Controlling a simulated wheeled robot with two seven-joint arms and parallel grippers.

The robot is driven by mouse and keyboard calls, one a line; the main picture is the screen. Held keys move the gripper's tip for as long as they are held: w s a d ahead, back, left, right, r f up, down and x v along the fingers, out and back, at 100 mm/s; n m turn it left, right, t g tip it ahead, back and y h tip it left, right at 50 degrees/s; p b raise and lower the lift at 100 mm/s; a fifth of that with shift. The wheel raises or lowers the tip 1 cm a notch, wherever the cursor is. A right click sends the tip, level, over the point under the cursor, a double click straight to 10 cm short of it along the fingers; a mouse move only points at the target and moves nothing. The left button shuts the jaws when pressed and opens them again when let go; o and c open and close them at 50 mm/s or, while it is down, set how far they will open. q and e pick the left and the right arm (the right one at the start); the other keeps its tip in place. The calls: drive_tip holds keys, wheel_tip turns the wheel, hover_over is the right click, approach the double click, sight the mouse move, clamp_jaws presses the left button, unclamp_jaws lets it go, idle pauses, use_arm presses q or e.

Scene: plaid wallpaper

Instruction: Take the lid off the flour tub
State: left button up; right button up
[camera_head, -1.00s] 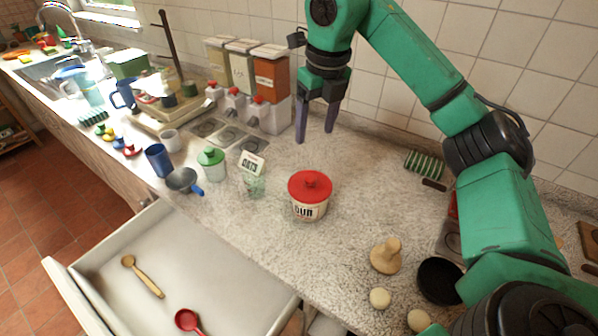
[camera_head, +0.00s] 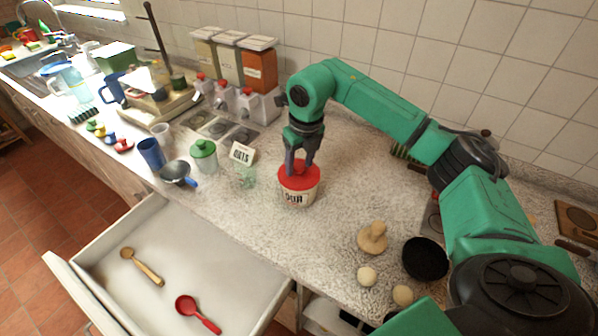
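The flour tub (camera_head: 297,198) is a cream tub with dark lettering, partly readable, standing upright on the speckled counter. Its red lid (camera_head: 299,181) sits on top of it. My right gripper (camera_head: 300,170) points down at the lid from above, its fingers on either side of the lid's middle. The fingers hide the lid's knob, so I cannot tell whether they grip it. My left gripper is not in view.
To the left stand a small clear jar (camera_head: 244,177) with an OATS card (camera_head: 242,154) and a green-lidded jar (camera_head: 204,155). An open drawer (camera_head: 187,252) juts out in front.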

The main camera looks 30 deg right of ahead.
clamp_jaws()
